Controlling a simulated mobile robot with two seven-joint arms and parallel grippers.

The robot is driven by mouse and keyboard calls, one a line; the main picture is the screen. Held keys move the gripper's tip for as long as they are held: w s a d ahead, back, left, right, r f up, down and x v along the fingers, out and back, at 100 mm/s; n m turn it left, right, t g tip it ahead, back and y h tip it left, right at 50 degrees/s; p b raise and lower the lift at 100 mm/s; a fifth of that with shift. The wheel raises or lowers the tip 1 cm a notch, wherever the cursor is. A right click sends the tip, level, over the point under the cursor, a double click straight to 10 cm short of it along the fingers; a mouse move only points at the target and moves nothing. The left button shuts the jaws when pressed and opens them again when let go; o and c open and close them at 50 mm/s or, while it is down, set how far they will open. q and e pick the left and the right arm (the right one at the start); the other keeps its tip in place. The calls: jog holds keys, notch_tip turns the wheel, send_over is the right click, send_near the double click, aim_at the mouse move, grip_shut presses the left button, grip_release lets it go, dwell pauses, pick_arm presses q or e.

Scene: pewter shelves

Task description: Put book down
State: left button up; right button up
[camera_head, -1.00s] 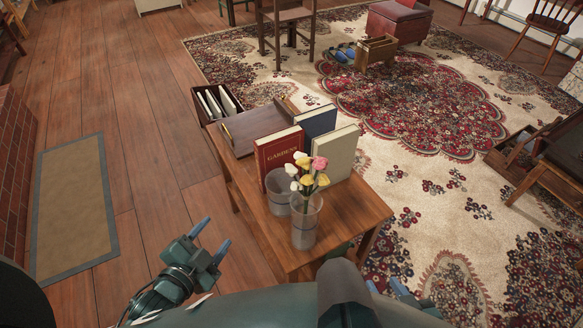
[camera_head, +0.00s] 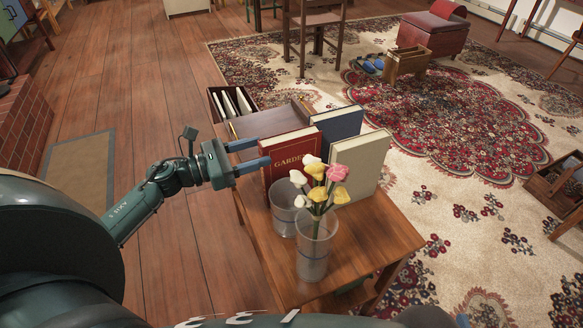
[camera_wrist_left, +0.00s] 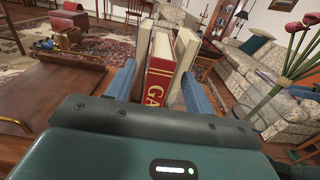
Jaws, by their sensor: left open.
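A red book (camera_head: 285,156) lettered "GARDENS" in part stands upright on the wooden table (camera_head: 374,238). A dark blue book (camera_head: 340,124) and a cream book (camera_head: 361,162) stand upright beside it. My left gripper (camera_head: 263,152) is open at the left edge of the red book. In the left wrist view the red book's spine (camera_wrist_left: 160,70) lies ahead between the two blue fingers, with pale book edges on both sides of it. I cannot tell whether the fingers touch it. Only a bluish tip, seemingly of my right gripper (camera_head: 462,321), shows at the bottom edge.
A clear vase of flowers (camera_head: 316,245) and an empty clear glass (camera_head: 283,212) stand close in front of the books. An open drawer (camera_head: 232,103) with several books sticks out at the table's far end. The table's right front is clear.

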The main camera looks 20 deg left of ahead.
aim_at(280, 146)
pick_arm(q)
jog(key=x, duration=0.6)
jog(key=shift+w+d+f+p, duration=0.2)
jog(key=shift+f+p, duration=0.05)
jog(key=shift+p, duration=0.1)
grip_shut()
dwell(0.3)
dwell(0.8)
jog(key=shift+r, duration=0.15)
